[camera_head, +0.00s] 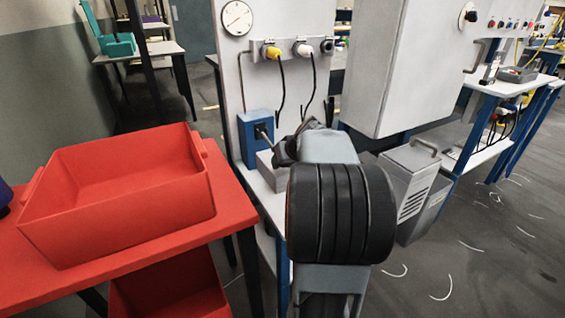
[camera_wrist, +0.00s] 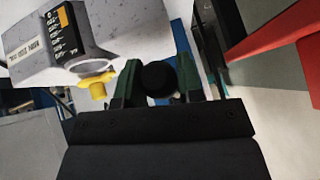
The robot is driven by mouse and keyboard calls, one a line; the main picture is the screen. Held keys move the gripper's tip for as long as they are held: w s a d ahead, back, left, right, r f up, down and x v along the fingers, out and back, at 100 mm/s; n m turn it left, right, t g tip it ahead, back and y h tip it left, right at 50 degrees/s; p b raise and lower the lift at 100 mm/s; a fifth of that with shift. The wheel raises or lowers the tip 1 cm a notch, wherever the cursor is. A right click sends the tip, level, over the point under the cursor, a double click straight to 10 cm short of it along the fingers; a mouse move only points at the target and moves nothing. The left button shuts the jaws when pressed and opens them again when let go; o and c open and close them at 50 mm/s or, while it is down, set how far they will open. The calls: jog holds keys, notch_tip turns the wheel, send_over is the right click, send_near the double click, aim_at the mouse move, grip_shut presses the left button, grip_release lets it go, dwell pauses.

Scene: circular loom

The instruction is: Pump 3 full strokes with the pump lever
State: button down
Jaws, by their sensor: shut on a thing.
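The pump lever (camera_head: 263,134) is a thin dark rod that comes out of the blue pump box (camera_head: 254,124) on the grey panel. My gripper (camera_head: 287,149) is at the lever's outer end, partly hidden by my own arm in the head view. In the wrist view, the lever's round black knob (camera_wrist: 158,79) sits between the two green fingers of my gripper (camera_wrist: 158,84). The fingers are shut on the knob. The rest of the lever is hidden behind the knob in that view.
A red bin (camera_head: 125,205) stands on a red table at left. A large grey cabinet (camera_head: 385,65) is at right.

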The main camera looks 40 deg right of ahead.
jog(key=shift+f, duration=0.15)
jog(key=c, duration=0.8)
grip_release()
jog(key=shift+p+v, duration=1.95)
jog(key=shift+v, duration=5.05)
jog(key=shift+w, duration=0.1)
jog(key=shift+c, duration=0.2)
